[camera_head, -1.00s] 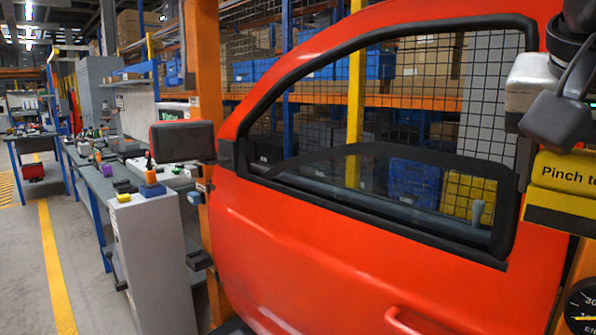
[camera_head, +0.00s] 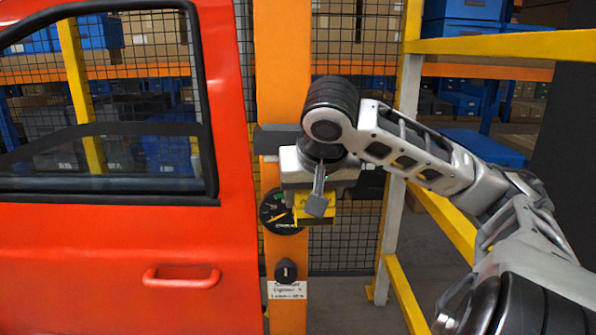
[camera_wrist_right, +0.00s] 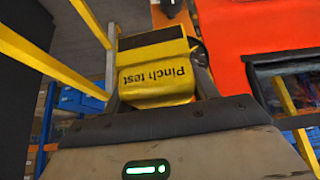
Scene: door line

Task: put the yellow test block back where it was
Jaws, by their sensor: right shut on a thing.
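The yellow test block (camera_head: 303,213), marked "Pinch test" in the right wrist view (camera_wrist_right: 160,76), is in the jaws of my right gripper (camera_head: 318,196). That gripper is shut on it, with a finger at each side in the wrist view. In the head view the gripper holds the block in front of or beside the orange post (camera_head: 284,60), just right of the round dial gauge (camera_head: 275,212). The gripper hides most of the block, and I cannot tell whether the block touches the post. My left gripper is not in view.
The red car door (camera_head: 120,245) with its handle (camera_head: 180,277) stands left of the post. A black knob (camera_head: 286,271) above a label (camera_head: 287,290) is low on the post. A yellow rail frame (camera_head: 500,47) and mesh fence stand to the right, with shelves behind.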

